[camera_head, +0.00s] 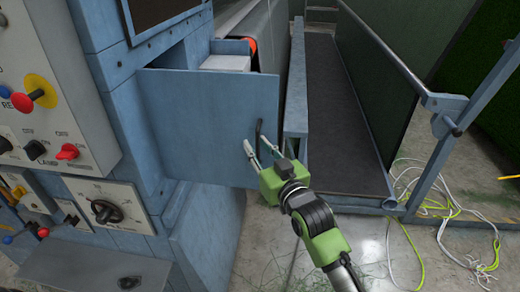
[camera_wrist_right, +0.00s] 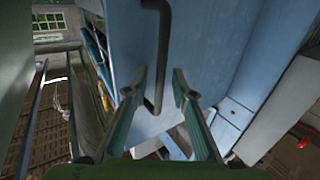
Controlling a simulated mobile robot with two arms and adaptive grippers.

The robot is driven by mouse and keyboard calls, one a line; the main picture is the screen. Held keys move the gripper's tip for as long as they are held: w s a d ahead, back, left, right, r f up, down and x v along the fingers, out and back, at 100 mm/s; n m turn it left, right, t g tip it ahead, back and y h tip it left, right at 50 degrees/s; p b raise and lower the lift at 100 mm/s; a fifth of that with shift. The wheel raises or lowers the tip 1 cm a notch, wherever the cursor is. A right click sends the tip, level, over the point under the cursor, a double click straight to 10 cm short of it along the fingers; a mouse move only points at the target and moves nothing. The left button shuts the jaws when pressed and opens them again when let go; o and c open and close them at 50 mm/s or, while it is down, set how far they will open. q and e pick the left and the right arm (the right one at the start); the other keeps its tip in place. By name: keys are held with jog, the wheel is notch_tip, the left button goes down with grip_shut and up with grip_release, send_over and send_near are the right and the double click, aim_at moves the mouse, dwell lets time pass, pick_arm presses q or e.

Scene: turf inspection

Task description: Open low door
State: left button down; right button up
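The low door (camera_head: 200,125) is a flat blue panel on the side of the blue machine. It stands ajar, with the compartment behind it showing over its top edge. Its black bar handle (camera_head: 259,130) is near the right edge. My right gripper (camera_head: 255,145) is open at the handle's lower part. In the right wrist view the handle (camera_wrist_right: 163,45) runs between the two spread fingers of the right gripper (camera_wrist_right: 158,75), with gaps on both sides. My left gripper is not in view.
A white box (camera_head: 226,62) shows behind the door. The machine's control panel (camera_head: 45,90) with knobs and switches is at left. Loose cables (camera_head: 440,215) lie on the floor at right.

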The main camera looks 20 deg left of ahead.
jog(key=shift+s+d+f, duration=0.1)
jog(key=shift+s+d, duration=0.15)
jog(key=shift+s, duration=0.1)
jog(key=v, duration=1.1)
